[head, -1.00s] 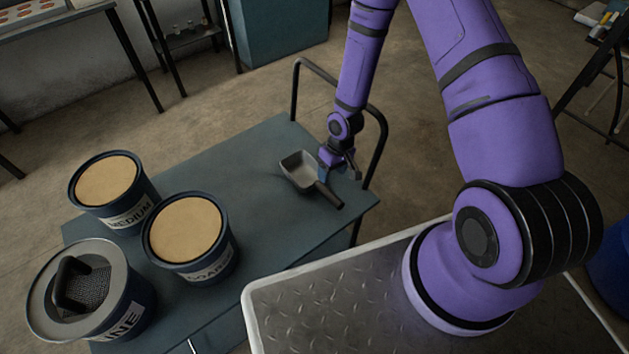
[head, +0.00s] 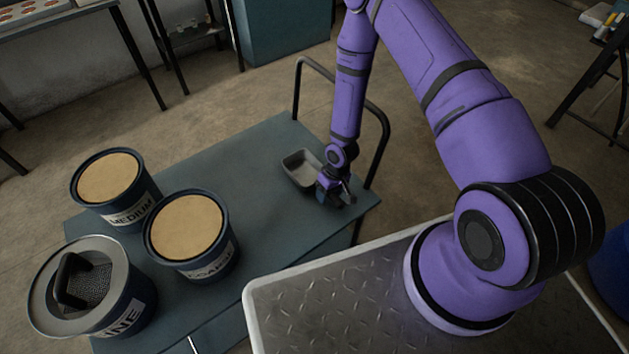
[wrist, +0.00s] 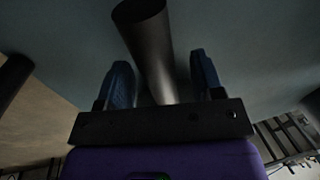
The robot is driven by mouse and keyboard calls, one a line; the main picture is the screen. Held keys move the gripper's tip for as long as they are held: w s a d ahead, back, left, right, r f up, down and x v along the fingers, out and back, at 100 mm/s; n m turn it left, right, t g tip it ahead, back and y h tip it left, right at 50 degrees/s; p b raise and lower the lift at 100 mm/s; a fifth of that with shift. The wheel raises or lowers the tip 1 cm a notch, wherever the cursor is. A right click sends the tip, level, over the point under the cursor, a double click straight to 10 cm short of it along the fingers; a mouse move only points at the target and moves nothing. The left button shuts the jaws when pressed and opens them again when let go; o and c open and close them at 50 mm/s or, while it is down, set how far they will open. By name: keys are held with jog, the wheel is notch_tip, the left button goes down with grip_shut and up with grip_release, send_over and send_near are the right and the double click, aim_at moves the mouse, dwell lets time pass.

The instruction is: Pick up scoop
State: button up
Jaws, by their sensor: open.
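The scoop (head: 301,168) has a grey open pan and a dark handle and rests on the blue-grey cart top near its far right corner. My gripper (head: 335,197) is low over the handle and hides most of it in the head view. In the wrist view the dark, round handle (wrist: 148,50) runs between the two blue fingers of my gripper (wrist: 162,85). The fingers are open, with a gap showing on each side of the handle. The pan is not seen in the wrist view.
Three buckets stand on the cart (head: 255,160) at the left: medium (head: 107,180), coarse (head: 188,228), and one with a sieve-like lid (head: 85,285). A black rail (head: 378,125) rises at the cart's far right end. The cart's middle is clear.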

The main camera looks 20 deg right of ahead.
jog(key=shift+a+f, duration=0.25)
jog(key=shift+f, duration=0.85)
jog(key=c, duration=1.1)
jog(key=shift+r, duration=0.15)
